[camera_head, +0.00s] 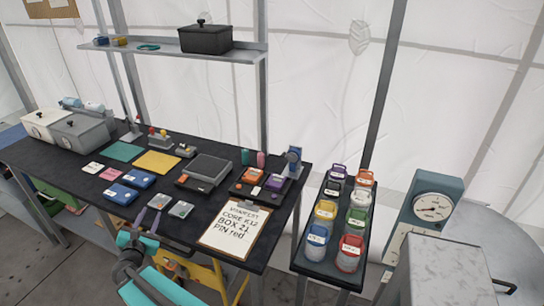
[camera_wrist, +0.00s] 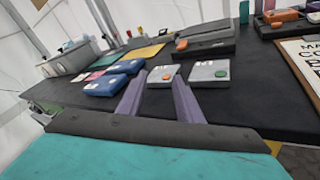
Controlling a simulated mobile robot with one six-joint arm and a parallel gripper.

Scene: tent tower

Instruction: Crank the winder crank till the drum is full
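A small blue upright device (camera_head: 293,160) stands at the right back corner of the black table (camera_head: 225,205). It may be the winder, but its crank and drum are too small to make out. My gripper (camera_head: 149,218) is at the table's front edge, left of the clipboard and far from that device. Its two purple fingers also show in the wrist view (camera_wrist: 161,88), apart with nothing held between them. Two small grey boxes, one with an orange button (camera_wrist: 164,76) and one with a green button (camera_wrist: 209,74), lie just beyond the fingertips.
A clipboard (camera_head: 235,229), blue boxes (camera_head: 122,194), a grey device (camera_head: 205,172) and an orange-and-purple tray (camera_head: 262,186) occupy the table. Several coloured jars stand on a narrow stand (camera_head: 317,267) to the right, beside a dial gauge (camera_head: 432,207). A shelf (camera_head: 165,47) hangs above.

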